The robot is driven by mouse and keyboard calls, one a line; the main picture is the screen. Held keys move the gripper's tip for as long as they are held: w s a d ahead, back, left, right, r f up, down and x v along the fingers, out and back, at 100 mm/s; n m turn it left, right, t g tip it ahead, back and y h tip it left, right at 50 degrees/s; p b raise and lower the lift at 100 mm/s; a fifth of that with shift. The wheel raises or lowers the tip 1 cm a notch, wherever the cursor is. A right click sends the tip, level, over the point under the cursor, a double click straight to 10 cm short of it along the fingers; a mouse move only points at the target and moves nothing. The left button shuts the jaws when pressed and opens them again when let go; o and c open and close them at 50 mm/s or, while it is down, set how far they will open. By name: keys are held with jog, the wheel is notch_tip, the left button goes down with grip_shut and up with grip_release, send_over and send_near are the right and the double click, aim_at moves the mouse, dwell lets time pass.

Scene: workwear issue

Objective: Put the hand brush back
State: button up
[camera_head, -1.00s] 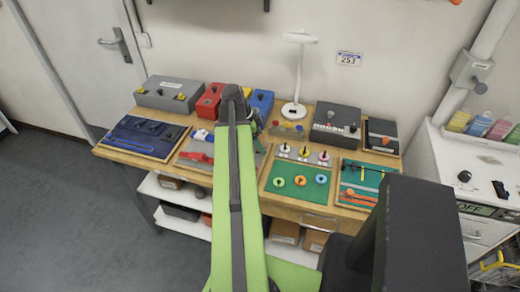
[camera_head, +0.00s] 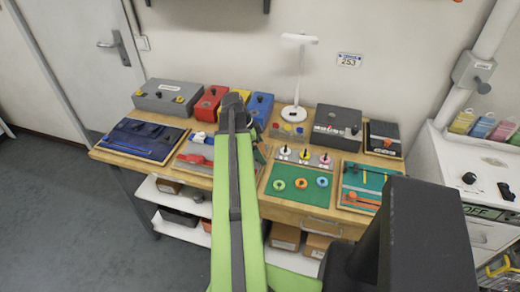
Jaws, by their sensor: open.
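I cannot make out a hand brush for certain. A flat red piece (camera_head: 196,159) lies on the grey board left of my arm, too small to identify. Dark, long shapes lie on the blue board (camera_head: 146,139) at the table's left end. An orange-red long piece (camera_head: 362,199) lies on the green board at the right. My green arm reaches over the middle of the table. Dark parts of my gripper (camera_head: 257,121) show beside the arm's far end, above the table. It is open; its fingertips are mostly hidden behind the arm, and I see nothing held.
The wooden table (camera_head: 292,215) is crowded with boards and boxes. A grey box (camera_head: 167,96), red and blue boxes, a white lamp (camera_head: 294,114) and dark boxes line the back. A shelf (camera_head: 184,225) is below. A white cabinet (camera_head: 488,170) stands right.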

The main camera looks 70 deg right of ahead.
jog(key=p+v, duration=1.1)
jog(key=v, duration=0.1)
jog(key=shift+r, duration=0.2)
